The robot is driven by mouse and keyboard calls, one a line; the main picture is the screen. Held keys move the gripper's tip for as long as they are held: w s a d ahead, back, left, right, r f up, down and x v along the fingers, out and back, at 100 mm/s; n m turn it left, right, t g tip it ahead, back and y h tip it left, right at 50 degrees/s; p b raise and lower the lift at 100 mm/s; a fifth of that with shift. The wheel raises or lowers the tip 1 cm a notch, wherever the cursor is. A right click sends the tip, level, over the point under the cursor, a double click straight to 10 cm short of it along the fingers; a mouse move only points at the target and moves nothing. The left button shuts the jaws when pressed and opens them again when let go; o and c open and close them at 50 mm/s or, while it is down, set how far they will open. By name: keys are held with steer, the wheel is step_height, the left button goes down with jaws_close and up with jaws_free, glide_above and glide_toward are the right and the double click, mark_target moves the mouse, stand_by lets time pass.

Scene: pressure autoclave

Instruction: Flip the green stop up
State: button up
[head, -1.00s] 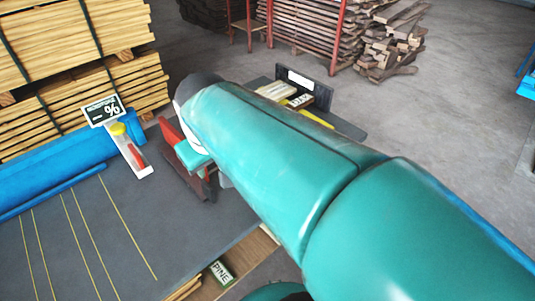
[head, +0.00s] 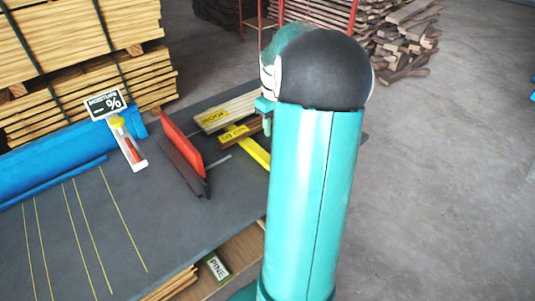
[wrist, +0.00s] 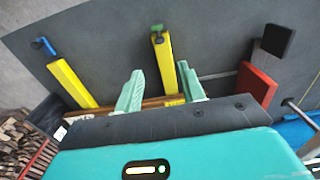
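The green stop (wrist: 157,33) is a small piece at the far end of a yellow bar (wrist: 168,68) in the wrist view. In the head view part of that yellow bar (head: 256,153) shows, and my arm hides the green stop. My gripper (wrist: 160,80) is open and empty. Its two pale green fingers stand on either side of the yellow bar in the picture, short of the green stop. I cannot tell their height above the bar. A second yellow bar (wrist: 70,84) at the left carries a blue stop (wrist: 43,45).
A red plate (head: 182,145) with a dark plate stands upright left of my gripper. A board labelled ROOF (head: 226,112) lies beyond. The dark table (head: 110,215) is mostly clear at front left.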

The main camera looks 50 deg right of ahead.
step_height(320, 180, down, 13)
steer(key=shift+f, duration=0.2)
stand_by(0.3)
jaws_close()
